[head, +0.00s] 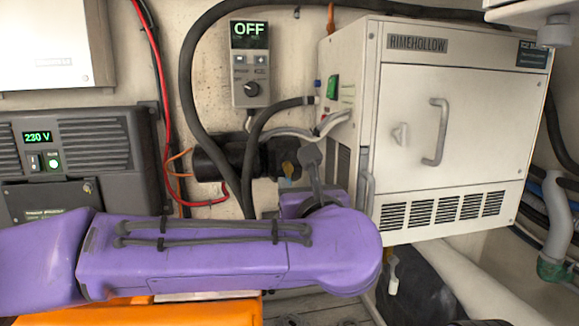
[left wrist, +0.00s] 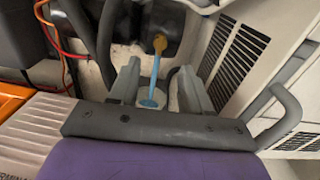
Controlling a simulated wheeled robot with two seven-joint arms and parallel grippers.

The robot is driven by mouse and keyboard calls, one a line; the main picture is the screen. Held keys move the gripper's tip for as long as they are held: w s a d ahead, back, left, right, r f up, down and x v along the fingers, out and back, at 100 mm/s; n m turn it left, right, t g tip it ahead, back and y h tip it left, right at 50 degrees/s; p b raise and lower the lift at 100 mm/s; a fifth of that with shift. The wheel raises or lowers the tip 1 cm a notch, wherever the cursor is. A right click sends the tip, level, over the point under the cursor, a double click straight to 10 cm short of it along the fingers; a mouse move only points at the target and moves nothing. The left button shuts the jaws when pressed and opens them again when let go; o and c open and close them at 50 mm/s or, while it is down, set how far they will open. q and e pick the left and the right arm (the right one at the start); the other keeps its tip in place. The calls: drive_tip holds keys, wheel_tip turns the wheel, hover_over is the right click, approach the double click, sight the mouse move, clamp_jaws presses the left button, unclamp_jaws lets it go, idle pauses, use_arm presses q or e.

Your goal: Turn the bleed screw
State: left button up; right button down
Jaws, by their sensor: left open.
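I cannot tell how deep the fitting lies from the fingertips. In the head view the left gripper (head: 311,158) is just right of the fitting, partly hidden by my purple arm.
The white Rimehollow box (head: 450,120) with a door handle stands close on the right. A control panel (head: 249,65) reading OFF hangs above. Black hoses and red and orange wires run around the pump. A dark 230 V unit (head: 90,150) is at the left.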

sight(291, 171)
use_arm(q)
drive_tip(key=w+p, duration=0.1)
drive_tip(key=w, duration=0.1)
drive_tip(key=w+a+p, duration=0.1)
drive_tip(key=w, duration=0.2)
drive_tip(key=w+p, duration=0.2)
drive_tip(key=w, duration=0.1)
drive_tip(key=shift+w+a, duration=0.2)
drive_tip(key=shift+s+r, duration=0.25)
drive_tip(key=shift+s, duration=0.3)
drive_tip(key=shift+c, duration=0.3)
drive_tip(key=shift+w, duration=0.1)
clamp_jaws()
use_arm(e)
drive_tip(key=r, duration=0.2)
drive_tip(key=s+r, duration=0.1)
drive_tip(key=r, duration=0.2)
drive_tip(key=shift+s, duration=0.1)
